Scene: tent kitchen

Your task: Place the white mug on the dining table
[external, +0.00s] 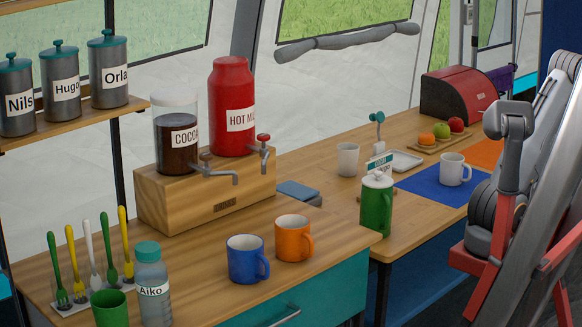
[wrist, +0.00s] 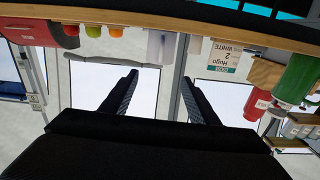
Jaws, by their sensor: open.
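A white mug (external: 453,170) with a handle stands upright on a blue mat (external: 418,187) on the right-hand wooden table (external: 330,178). I cannot tell which table is the dining table. A second white cup (external: 347,160) stands further left on the same table; no handle shows on it. The wrist view is upside down. In it, my gripper (wrist: 160,65) is open with nothing between its fingers. A pale cup-like thing (wrist: 160,45) hangs behind the fingertips in that view. My gripper's fingers cannot be made out in the external view, where my arm is at the right.
Blue (external: 247,259) and orange (external: 293,238) mugs stand on the counter.

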